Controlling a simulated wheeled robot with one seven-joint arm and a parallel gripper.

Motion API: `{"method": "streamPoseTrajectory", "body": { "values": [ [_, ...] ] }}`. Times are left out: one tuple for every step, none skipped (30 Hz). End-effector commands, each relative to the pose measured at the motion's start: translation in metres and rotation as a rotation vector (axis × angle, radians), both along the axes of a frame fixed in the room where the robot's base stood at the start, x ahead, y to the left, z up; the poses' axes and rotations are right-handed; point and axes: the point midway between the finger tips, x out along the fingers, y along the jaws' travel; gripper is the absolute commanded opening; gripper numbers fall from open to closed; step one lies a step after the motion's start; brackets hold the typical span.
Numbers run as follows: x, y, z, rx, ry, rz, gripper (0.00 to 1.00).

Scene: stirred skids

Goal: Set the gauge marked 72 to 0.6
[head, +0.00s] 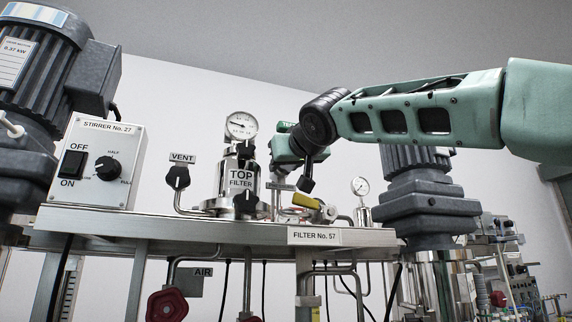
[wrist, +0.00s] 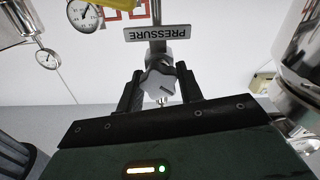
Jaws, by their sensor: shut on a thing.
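My gripper (wrist: 160,90) is shut on a grey knob (wrist: 158,80), with one dark finger on each side of it in the wrist view. The knob has a dark mark on its face and sits below an upside-down PRESSURE sign (wrist: 157,33). In the head view my green hand is behind the filter bench, and its fingertips and the knob are not clearly seen. A round gauge (head: 241,125) stands above the TOP FILTER housing, and a smaller gauge (head: 360,186) is farther right. Two gauges also show at the wrist view's left (wrist: 84,14) (wrist: 47,58). I cannot read a 72 on any.
A STIRRER No. 27 box (head: 96,163) and a black VENT knob (head: 177,178) stand left of the TOP FILTER housing (head: 240,182). A yellow-handled valve (head: 306,200) is near my arm. Motors stand at both sides. A shiny metal vessel (wrist: 300,60) is close on the wrist view's right.

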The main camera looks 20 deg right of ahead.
Motion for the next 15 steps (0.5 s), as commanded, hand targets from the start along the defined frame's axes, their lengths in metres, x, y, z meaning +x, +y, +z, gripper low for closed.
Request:
{"method": "streamPoseTrajectory", "body": {
  "values": [
    [0.0000, 0.0000, -0.0004, -0.038, 0.001, -0.001, 0.14],
    [0.0000, 0.0001, -0.0004, -0.065, 0.002, -0.001, 0.14],
    [0.0000, 0.0002, -0.0004, -0.101, 0.002, -0.001, 0.14],
    [0.0000, 0.0003, -0.0005, -0.129, 0.002, -0.001, 0.14],
    [0.0000, 0.0004, -0.0004, -0.158, 0.002, -0.001, 0.14],
    [0.0000, 0.0006, -0.0004, -0.196, 0.002, -0.001, 0.14],
    [0.0000, 0.0007, -0.0004, -0.225, 0.002, -0.001, 0.14],
    [0.0000, 0.0009, -0.0004, -0.254, 0.002, -0.001, 0.14],
    [0.0000, 0.0010, -0.0003, -0.292, 0.002, -0.001, 0.14],
    [-0.0001, 0.0011, -0.0003, -0.320, 0.001, 0.000, 0.14],
    [-0.0001, 0.0013, -0.0002, -0.349, 0.001, 0.000, 0.14],
    [-0.0001, 0.0014, -0.0002, -0.387, 0.001, 0.000, 0.14],
    [-0.0001, 0.0015, -0.0003, -0.415, 0.001, 0.000, 0.14],
    [-0.0001, 0.0016, -0.0003, -0.443, 0.001, 0.000, 0.14],
    [-0.0001, 0.0018, -0.0003, -0.481, 0.001, 0.000, 0.14]
  ]
}}
